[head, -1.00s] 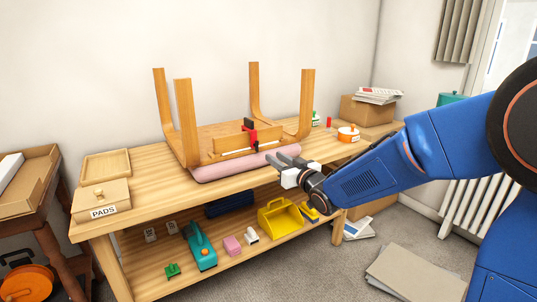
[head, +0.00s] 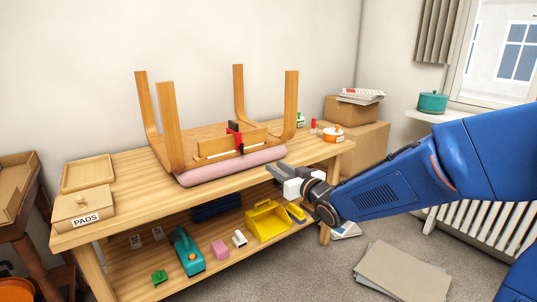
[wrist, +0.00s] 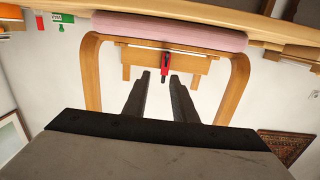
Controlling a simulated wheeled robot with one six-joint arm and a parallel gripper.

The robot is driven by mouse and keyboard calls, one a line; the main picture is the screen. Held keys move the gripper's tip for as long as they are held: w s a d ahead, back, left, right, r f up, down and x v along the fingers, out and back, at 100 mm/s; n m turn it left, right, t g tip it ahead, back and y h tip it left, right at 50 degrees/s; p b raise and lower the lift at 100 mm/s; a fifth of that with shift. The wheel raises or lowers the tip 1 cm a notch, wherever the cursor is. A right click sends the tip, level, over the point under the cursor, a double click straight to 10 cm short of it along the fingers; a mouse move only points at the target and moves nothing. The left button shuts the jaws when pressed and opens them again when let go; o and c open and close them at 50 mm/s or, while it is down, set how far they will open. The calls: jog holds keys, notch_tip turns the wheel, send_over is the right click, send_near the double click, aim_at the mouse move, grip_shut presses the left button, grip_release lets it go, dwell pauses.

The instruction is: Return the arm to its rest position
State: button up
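My gripper (head: 275,174) is at the front edge of the wooden workbench (head: 115,222), to the right of the pink cushion roll. Its two grey fingers are apart with nothing between them, and they also show in the wrist view (wrist: 160,95). My blue arm reaches in from the right. An upturned wooden stool (head: 168,125) lies on the bench with its legs up. A red and black clamp (head: 234,137) sits on its wooden rail, and the clamp also shows beyond the fingers in the wrist view (wrist: 165,62).
The pink roll (head: 230,166) lies along the bench front. A PADS box (head: 84,207) and a tray (head: 88,174) are at the left. Flat cardboard (head: 405,270) lies on the floor.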

jog(key=s+d+f+m+g+h, duration=0.2)
jog(key=s+d+h, duration=0.3)
jog(key=d, duration=0.4)
jog(key=s+d+f+m+g+h, duration=0.1)
jog(key=s+d+m+g+h, duration=0.15)
jog(key=s+d, duration=0.6)
jog(key=s+d+f+g, duration=0.2)
jog(key=s, duration=0.6)
jog(key=s+d+f+m+g+h, duration=0.1)
jog(key=s+d+f, duration=0.1)
jog(key=s, duration=0.6)
jog(key=s+d+f+g+h, duration=0.1)
jog(key=s+d+f+g, duration=0.1)
jog(key=s, duration=0.6)
jog(key=shift+d+m+g, duration=0.35)
